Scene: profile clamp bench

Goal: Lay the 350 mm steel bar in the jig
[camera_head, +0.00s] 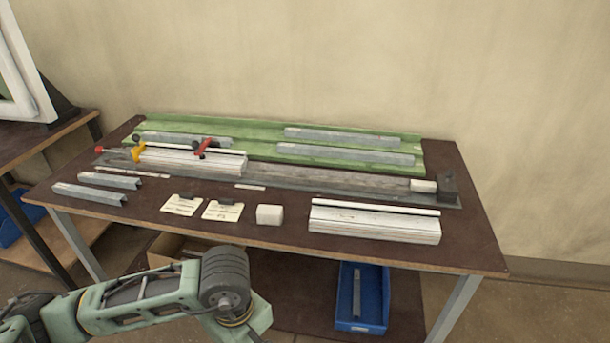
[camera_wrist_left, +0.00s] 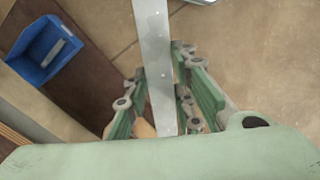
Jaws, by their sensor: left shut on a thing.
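My left gripper (camera_wrist_left: 163,68) is shut on a grey steel bar (camera_wrist_left: 153,35) in the left wrist view. The bar runs away from the palm between the fingers and leaves the top edge; its length cannot be told. The floor shows behind it. In the head view my left arm bends down at the bottom, and its gripper and the bar are out of frame. The jig (camera_head: 330,182) is a long grey base across the table. Its left part holds a white profile (camera_head: 190,160) beside a red clamp (camera_head: 203,147) and a yellow clamp (camera_head: 139,152). My right gripper is not in view.
Behind the jig, green trays (camera_head: 262,140) hold several grey bars. At the jig's right end are a white block (camera_head: 423,186) and a dark stop (camera_head: 448,189). White profiles (camera_head: 374,223), a white cube (camera_head: 269,215), cards and two grey channels (camera_head: 90,194) lie in front.

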